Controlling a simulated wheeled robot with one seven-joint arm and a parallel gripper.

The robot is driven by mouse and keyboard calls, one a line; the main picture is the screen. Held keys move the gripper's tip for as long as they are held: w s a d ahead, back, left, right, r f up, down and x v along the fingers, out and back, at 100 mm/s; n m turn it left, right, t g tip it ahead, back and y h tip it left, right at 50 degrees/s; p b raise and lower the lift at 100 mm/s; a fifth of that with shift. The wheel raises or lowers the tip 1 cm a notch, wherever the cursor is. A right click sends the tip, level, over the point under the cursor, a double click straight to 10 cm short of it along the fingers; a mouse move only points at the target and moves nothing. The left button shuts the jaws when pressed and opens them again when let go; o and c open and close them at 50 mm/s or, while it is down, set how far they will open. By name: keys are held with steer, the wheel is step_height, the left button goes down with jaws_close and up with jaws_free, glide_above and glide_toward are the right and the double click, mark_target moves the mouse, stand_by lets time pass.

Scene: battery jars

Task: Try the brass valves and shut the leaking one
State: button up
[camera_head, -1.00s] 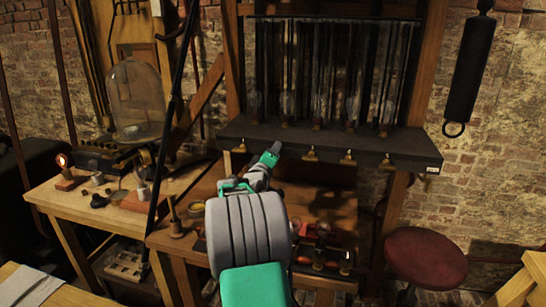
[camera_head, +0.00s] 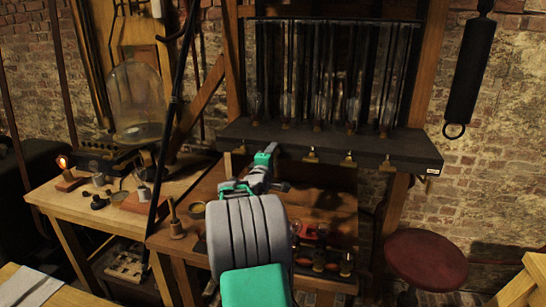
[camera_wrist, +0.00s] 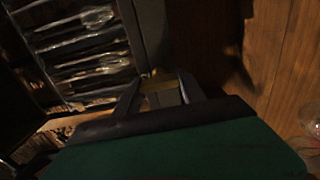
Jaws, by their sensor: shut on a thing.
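Several small brass valves hang in a row along the front edge of a dark shelf (camera_head: 400,147). In the head view I see a leftmost valve (camera_head: 240,147) and three to the right: one (camera_head: 311,155), a middle one (camera_head: 349,160) and a rightmost one (camera_head: 387,163). My gripper (camera_head: 270,147) is at the shelf edge between the leftmost valve and these three. In the wrist view my gripper (camera_wrist: 160,92) is shut on a brass valve (camera_wrist: 162,99), seen between its two fingers. My gripper hides that valve in the head view. I cannot make out any leak.
Tall glass tubes (camera_head: 322,75) stand above the shelf in a wooden frame. A wooden bench (camera_head: 320,200) with small jars lies below my arm. A red stool (camera_head: 426,258) is at the right. A glass bell jar (camera_head: 137,98) and a lit lamp (camera_head: 63,162) are at the left.

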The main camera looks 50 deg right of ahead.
steer(key=o, duration=1.4)
steer(key=shift+c, duration=0.2)
steer(key=b+v, duration=0.1)
steer(key=v, duration=0.6)
steer(key=shift+a, duration=0.4)
steer(key=shift+s, duration=0.2)
